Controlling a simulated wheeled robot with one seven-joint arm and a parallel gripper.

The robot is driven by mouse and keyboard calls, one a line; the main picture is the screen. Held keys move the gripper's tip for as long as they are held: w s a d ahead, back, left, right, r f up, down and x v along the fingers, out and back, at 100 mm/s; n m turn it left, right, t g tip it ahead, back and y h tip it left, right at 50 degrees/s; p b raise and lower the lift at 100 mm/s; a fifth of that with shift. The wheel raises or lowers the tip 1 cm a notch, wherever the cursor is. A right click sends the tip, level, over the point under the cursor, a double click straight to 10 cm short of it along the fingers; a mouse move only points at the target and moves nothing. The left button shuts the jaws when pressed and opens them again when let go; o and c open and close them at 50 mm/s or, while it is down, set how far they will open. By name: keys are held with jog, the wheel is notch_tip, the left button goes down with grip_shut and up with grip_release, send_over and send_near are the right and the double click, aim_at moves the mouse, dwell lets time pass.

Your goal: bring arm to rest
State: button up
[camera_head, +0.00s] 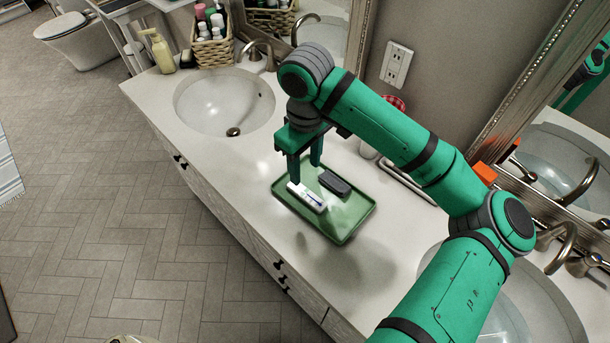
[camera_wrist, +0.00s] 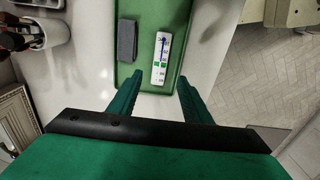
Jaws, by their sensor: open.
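My green gripper (camera_head: 304,172) is open and points down above the left part of the green tray (camera_head: 340,234) on the counter. In the wrist view the gripper (camera_wrist: 157,88) shows its two fingers apart with nothing between the tips. A white item with blue markings (camera_head: 307,197), seen as a thermometer-like strip in the wrist view (camera_wrist: 161,60), lies on the tray below the fingers. A dark grey block (camera_head: 335,183) lies beside it on the tray. Whether a fingertip touches the white item is unclear in the head view; they look apart in the wrist view.
A sink (camera_head: 225,101) lies to the left, with a soap bottle (camera_head: 161,50) and a wicker basket (camera_head: 212,42) behind it. A wall outlet (camera_head: 397,64) and a framed mirror (camera_head: 500,100) stand behind my arm. The counter front of the tray (camera_head: 265,235) is clear.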

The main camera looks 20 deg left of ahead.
jog(key=shift+r, duration=0.9)
